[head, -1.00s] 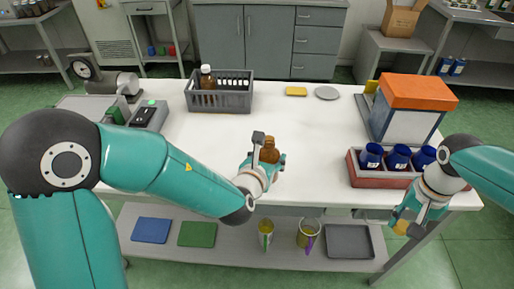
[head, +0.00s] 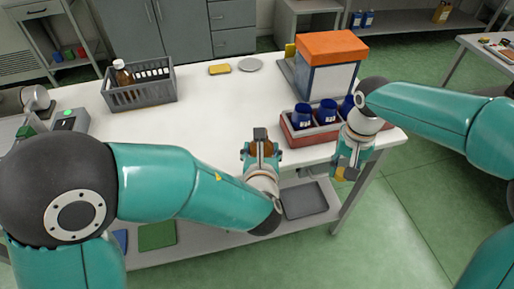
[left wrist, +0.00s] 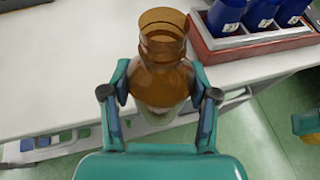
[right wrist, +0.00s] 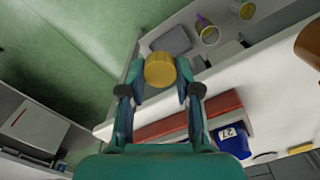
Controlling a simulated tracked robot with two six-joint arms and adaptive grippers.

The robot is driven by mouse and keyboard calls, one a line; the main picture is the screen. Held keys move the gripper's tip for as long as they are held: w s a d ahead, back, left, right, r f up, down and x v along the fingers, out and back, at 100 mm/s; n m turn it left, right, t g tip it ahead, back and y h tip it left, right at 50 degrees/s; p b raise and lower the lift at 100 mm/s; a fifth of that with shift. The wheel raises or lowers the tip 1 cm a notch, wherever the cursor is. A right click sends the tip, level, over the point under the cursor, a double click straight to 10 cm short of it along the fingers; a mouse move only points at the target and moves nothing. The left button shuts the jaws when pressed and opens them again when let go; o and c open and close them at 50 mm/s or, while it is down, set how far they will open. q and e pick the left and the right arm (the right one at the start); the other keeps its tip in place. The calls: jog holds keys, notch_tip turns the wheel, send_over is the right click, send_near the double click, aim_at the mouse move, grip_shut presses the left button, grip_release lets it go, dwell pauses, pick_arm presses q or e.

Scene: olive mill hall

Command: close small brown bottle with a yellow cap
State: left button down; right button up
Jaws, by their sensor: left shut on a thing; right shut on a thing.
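My left gripper (head: 262,157) is shut on the small brown bottle (left wrist: 163,75), gripping its body from both sides. The bottle has an open, uncapped mouth in the left wrist view, and its lower part is hidden. In the head view the brown bottle (head: 265,147) shows between the fingers at the table's front edge. My right gripper (head: 345,172) is shut on the yellow cap (right wrist: 160,70), held at its fingertips. The cap also shows in the head view (head: 350,174), low beyond the front edge of the table, to the right of the bottle and apart from it.
A red crate (head: 310,137) with blue bottles (head: 326,111) stands close behind the grippers. A grey crate (head: 150,96) holds another brown bottle (head: 123,73). An orange-topped box (head: 331,48) stands at the back right. The white table (head: 205,110) is clear in the middle.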

jog(key=shift+s+d, duration=0.15)
jog(key=shift+s, duration=0.35)
jog(key=w+a+r, duration=0.1)
jog(key=w+r, duration=0.2)
jog(key=r, duration=0.3)
jog(key=w+a+r, duration=0.2)
jog(key=r, duration=0.4)
jog(key=a+r+n, duration=0.1)
jog(key=a, duration=0.4)
jog(key=a+r+n, duration=0.1)
jog(key=a+r, duration=0.1)
jog(key=a, duration=0.3)
jog(key=a+r+n, duration=0.1)
jog(key=a, duration=0.5)
jog(key=shift+w+r, duration=0.3)
jog(key=shift+r, duration=0.1)
jog(key=shift+s+a+n, duration=0.2)
jog(key=shift+a+n, duration=0.1)
jog(key=shift+a, duration=0.25)
jog(key=shift+f, duration=0.15)
